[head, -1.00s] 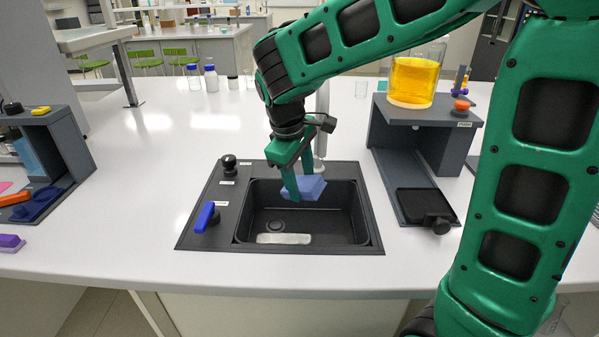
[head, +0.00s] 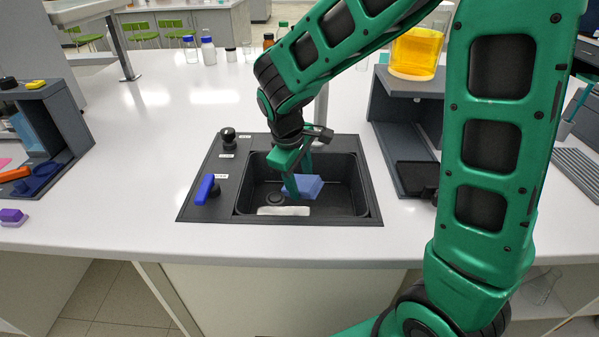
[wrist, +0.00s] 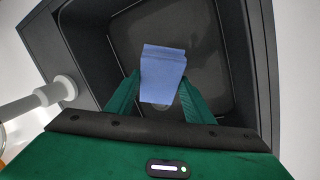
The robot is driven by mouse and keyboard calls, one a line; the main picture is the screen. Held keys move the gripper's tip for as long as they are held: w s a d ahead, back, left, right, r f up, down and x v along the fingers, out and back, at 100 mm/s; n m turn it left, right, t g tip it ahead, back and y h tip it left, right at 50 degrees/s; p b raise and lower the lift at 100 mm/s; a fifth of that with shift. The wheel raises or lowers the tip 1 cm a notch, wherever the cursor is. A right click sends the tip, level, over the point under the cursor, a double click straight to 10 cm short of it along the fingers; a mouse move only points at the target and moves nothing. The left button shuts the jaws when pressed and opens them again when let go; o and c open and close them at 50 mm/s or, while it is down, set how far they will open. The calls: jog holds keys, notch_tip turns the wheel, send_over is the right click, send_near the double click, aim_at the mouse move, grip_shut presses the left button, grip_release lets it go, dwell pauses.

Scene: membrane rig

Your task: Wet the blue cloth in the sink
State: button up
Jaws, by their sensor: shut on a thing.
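The blue cloth (head: 309,186) is a small light-blue folded piece. My gripper (head: 299,190) is shut on it and holds it inside the black sink (head: 345,205). In the wrist view the cloth (wrist: 163,75) sits between the two green fingers (wrist: 160,98), with the sink basin (wrist: 205,70) around it. I cannot tell whether the cloth touches the basin floor. The blue lever (head: 206,189) and a black knob (head: 228,137) are on the panel left of the basin. The faucet post (head: 321,105) rises behind the basin, partly hidden by my arm; its pale spout (wrist: 50,94) shows in the wrist view.
A whitish strip (head: 284,211) lies at the basin's front. A dark grey stand (head: 385,125) with a beaker of yellow liquid (head: 416,54) is to the right. A grey shelf (head: 62,120) stands at the left. The white counter (head: 140,150) between shelf and sink is clear.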

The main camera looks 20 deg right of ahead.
aim_at(300, 183)
jog(key=shift+f, duration=2.9)
jog(key=shift+r, duration=0.1)
notch_tip(300, 183, up, 16)
jog(key=shift+r, duration=0.2)
jog(key=shift+r, duration=0.1)
dwell(2.2)
jog(key=shift+r, duration=1.95)
jog(key=c, duration=0.4)
